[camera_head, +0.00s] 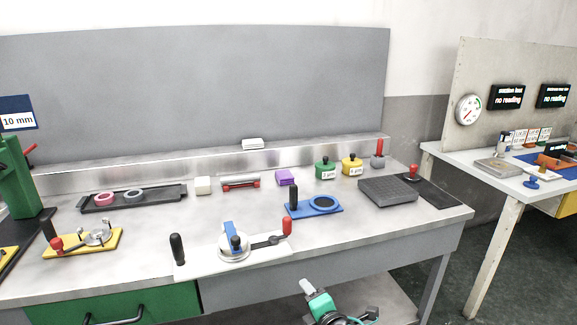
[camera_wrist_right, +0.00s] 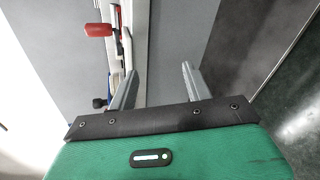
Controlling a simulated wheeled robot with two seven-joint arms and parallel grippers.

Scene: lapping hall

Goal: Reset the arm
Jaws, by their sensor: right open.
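My right gripper (camera_head: 308,288) shows at the bottom of the head view, low in front of the workbench's front edge, with its green body below. In the right wrist view its two grey fingers (camera_wrist_right: 159,78) stand apart with nothing between them, so it is open and empty. It is clear of the bench objects. My left gripper is not in the head view.
The workbench (camera_head: 130,265) holds a white plate (camera_head: 190,269) with a red-handled lever (camera_head: 287,226), near the front edge. A blue fixture (camera_head: 322,203), dark grey plate (camera_head: 387,192) and yellow fixture (camera_head: 80,247) also stand there. Floor is free at right.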

